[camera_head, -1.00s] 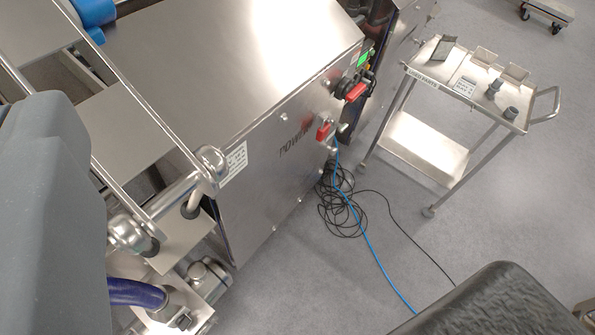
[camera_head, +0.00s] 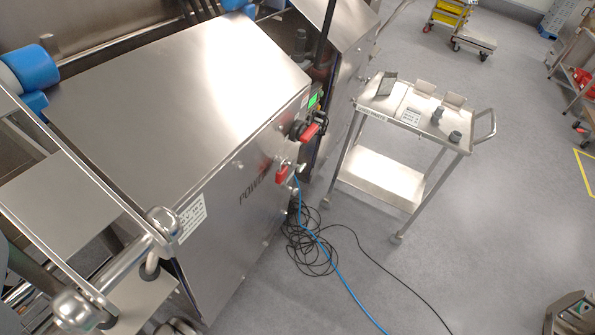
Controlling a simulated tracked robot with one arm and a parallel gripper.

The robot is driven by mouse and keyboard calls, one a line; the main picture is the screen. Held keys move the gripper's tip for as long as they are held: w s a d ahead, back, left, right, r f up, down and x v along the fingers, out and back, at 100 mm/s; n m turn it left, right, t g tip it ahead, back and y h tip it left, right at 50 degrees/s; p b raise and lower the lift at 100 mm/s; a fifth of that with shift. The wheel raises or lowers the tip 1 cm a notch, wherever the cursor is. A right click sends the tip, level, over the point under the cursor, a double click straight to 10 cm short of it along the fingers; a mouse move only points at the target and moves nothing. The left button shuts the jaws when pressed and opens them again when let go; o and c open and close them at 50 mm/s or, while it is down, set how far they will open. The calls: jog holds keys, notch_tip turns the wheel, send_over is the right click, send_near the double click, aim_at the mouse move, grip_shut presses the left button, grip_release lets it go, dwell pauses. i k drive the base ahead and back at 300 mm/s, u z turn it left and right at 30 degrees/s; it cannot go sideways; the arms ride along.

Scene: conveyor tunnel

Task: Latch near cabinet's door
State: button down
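The near cabinet (camera_head: 175,95) is a stainless steel box with a sloped top, left of centre. Its front face, which looks like the door (camera_head: 225,230), bears dark "POWER" lettering and a white label (camera_head: 193,218). At its right end are a red handle on a black rotary switch (camera_head: 308,132) and a lower red handle (camera_head: 282,174) on a metal fitting. A small green light (camera_head: 313,100) shows above them. I cannot tell whether the door is latched.
A steel trolley (camera_head: 465,148) with small parts stands right of the cabinet. Black cables (camera_head: 310,250) and a blue cable (camera_head: 345,285) lie on the floor before it. A rail frame (camera_head: 120,255) stands at the left. Floor (camera_head: 500,230) at the right is clear.

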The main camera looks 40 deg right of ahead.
aim_at(300, 167)
jog(key=u, duration=1.95)
jog(key=k, duration=1)
jog(key=z, duration=1.85)
jog(key=i, duration=1)
